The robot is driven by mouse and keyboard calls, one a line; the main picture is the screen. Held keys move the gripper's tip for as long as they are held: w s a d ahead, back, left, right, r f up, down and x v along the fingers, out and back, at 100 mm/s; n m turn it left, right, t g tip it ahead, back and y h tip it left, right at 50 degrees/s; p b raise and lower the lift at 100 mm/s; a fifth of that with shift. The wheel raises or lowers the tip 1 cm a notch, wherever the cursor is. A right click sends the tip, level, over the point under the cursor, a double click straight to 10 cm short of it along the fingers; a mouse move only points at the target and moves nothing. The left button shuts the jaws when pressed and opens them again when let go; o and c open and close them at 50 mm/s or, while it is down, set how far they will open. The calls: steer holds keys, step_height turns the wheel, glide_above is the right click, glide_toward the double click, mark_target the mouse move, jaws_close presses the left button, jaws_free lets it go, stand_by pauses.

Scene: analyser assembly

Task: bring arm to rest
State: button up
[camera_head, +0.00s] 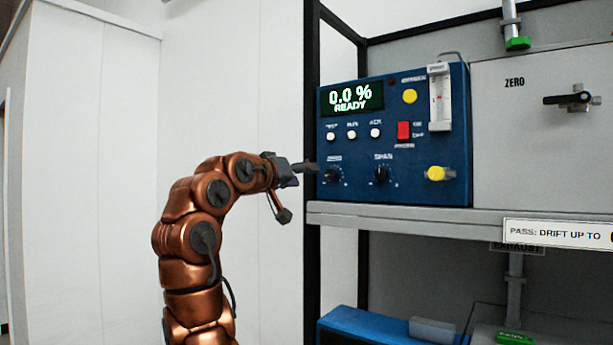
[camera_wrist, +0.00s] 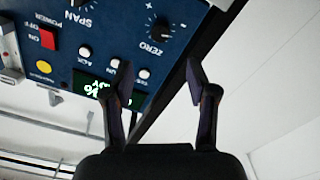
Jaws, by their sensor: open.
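My arm, copper-coloured, rises at the left of the head view and bends right toward a blue analyser (camera_head: 450,120). My gripper (camera_head: 308,168) points at the panel's left edge, near the ZERO knob (camera_head: 332,175). In the wrist view my gripper (camera_wrist: 158,85) is open, its two dark fingers apart with nothing between them. The ZERO knob (camera_wrist: 161,30) shows beyond the fingertips, apart from them. The analyser's display (camera_head: 351,98) reads 0.0 % READY. Whether a fingertip touches the panel cannot be told from the head view.
The analyser stands on a grey shelf (camera_head: 400,216) with a black frame post (camera_head: 312,270) at its left. A SPAN knob (camera_head: 381,175), red power switch (camera_head: 404,130) and valve handle (camera_head: 570,99) are to the right. The space left of the post is clear before white walls.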

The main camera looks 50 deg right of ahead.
stand_by(0.6)
steer(key=w+a+f+n+t+y, duration=0.2)
steer(key=w+a+n, duration=0.1)
steer(key=w, duration=0.3)
steer(key=w+a+f+n+t+y, duration=0.1)
steer(key=w+a+n+t+y, duration=0.1)
steer(key=w+a+n, duration=0.3)
steer(key=a+f+n+y, duration=0.2)
steer(key=a+f+y, duration=0.45)
steer(key=f, duration=0.85)
steer(key=s+a+f+n+g+y+p, duration=0.1)
steer(key=s+a+f+y, duration=0.1)
steer(key=s+a+f, duration=0.6)
steer(key=s+a+f+n+g+y, duration=0.1)
steer(key=s+a+f, duration=0.5)
steer(key=f, duration=0.4)
steer(key=s+a+f+g+y, duration=0.2)
steer(key=s+a+f, duration=0.5)
steer(key=s, duration=0.4)
steer(key=s+a+f+g+y, duration=0.2)
steer(key=s+a+f, duration=0.5)
steer(key=s+f, duration=0.2)
steer(key=s, duration=0.2)
steer(key=shift+s+a, duration=0.3)
steer(key=shift+y, duration=0.25)
